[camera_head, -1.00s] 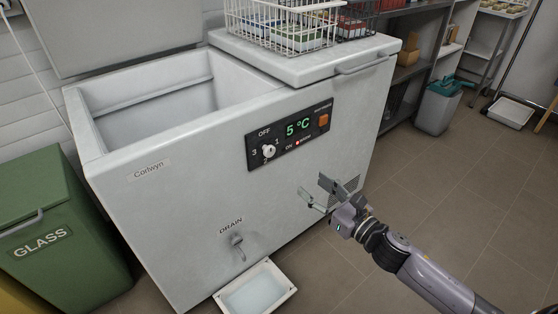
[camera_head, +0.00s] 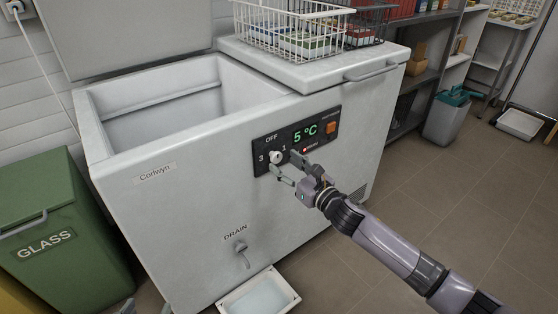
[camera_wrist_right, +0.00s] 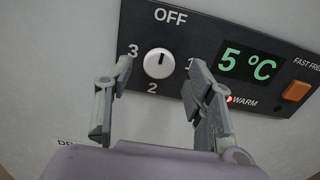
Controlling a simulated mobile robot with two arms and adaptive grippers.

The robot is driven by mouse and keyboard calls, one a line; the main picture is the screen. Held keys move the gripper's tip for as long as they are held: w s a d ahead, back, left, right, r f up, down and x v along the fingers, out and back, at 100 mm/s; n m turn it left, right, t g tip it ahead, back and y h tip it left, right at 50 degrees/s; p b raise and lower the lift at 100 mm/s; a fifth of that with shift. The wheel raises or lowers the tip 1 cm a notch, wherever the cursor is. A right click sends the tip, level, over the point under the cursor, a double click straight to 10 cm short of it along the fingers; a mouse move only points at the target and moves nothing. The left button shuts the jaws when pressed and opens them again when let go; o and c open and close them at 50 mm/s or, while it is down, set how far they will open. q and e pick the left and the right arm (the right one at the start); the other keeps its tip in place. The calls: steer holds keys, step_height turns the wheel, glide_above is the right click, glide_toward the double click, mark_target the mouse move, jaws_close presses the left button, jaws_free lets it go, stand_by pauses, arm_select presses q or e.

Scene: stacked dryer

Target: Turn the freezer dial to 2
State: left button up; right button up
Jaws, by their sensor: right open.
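The freezer dial (camera_head: 276,157) is a round white knob on the black control panel (camera_head: 325,119) on the front of the white chest freezer (camera_head: 200,205). In the right wrist view the dial (camera_wrist_right: 158,63) has its dark mark at the top, toward OFF, with 3 at left, 1 at right and 2 below. My right gripper (camera_head: 283,164) is open just in front of the panel. In the wrist view its fingers (camera_wrist_right: 153,84) stand apart, below and to either side of the dial, and hold nothing. Small grey tips (camera_head: 147,307) at the bottom edge may be my left gripper.
The display (camera_head: 305,133) reads 5 °C, with an orange button (camera_head: 331,128) beside it. A drain tap (camera_head: 241,250) sits lower on the front, above a white tray (camera_head: 231,304). A green GLASS bin (camera_head: 62,210) stands at left. The freezer's left compartment is open.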

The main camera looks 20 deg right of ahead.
mark_target(278, 158)
arm_select(q)
steer(key=shift+w+d+r+t+h, duration=0.15)
steer(key=shift+w+d+r+t, duration=0.05)
steer(key=shift+w+r+t, duration=0.3)
steer(key=shift+w+d+r+t+h, duration=0.15)
steer(key=shift+w+r+t, duration=0.2)
steer(key=shift+r, duration=0.25)
arm_select(e)
steer(key=shift+x, duration=1.8)
steer(key=shift+c, duration=0.3)
steer(key=c, duration=1)
